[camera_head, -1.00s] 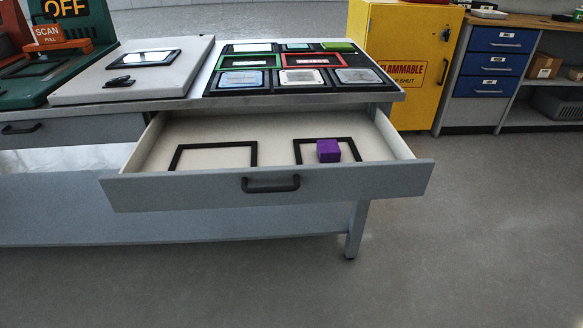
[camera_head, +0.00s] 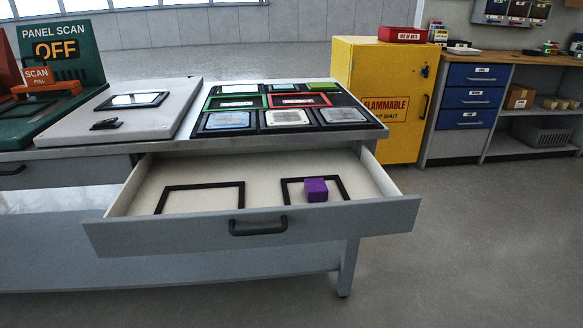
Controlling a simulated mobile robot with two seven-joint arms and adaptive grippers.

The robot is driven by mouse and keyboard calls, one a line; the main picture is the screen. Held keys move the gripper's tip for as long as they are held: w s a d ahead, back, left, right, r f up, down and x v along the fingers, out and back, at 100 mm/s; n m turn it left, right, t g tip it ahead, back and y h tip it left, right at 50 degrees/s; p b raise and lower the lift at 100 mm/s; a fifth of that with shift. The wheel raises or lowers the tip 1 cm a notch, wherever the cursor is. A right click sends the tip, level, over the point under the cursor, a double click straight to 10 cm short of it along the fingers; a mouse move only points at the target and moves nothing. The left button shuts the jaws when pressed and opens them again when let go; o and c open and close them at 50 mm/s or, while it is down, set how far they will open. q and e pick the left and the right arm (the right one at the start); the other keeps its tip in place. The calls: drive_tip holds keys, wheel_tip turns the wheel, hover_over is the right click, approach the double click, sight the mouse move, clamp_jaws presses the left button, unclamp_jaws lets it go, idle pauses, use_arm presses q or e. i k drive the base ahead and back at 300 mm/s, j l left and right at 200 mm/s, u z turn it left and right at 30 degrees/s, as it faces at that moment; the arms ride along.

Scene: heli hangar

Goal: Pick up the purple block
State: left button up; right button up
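The purple block (camera_head: 316,189) is a small cube in the open drawer (camera_head: 252,232) below the workbench top. It sits within the right black square frame (camera_head: 291,203) on the drawer's pale floor, near the frame's top bar. A second black frame (camera_head: 162,201) lies to the left in the drawer and is empty. Neither of my grippers shows in the head view.
The bench top above holds a tray of panels (camera_head: 378,129), a grey board (camera_head: 60,139) and a green panel scanner (camera_head: 92,77). A yellow flammable cabinet (camera_head: 372,64) stands behind right. The floor (camera_head: 470,240) at right is clear.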

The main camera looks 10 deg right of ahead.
sight(316, 191)
drive_tip(key=i+l+u, duration=0.15)
drive_tip(key=l+u, duration=0.15)
drive_tip(key=l, duration=0.3)
drive_tip(key=l+u, duration=0.25)
drive_tip(key=l, duration=0.4)
drive_tip(key=i, duration=0.05)
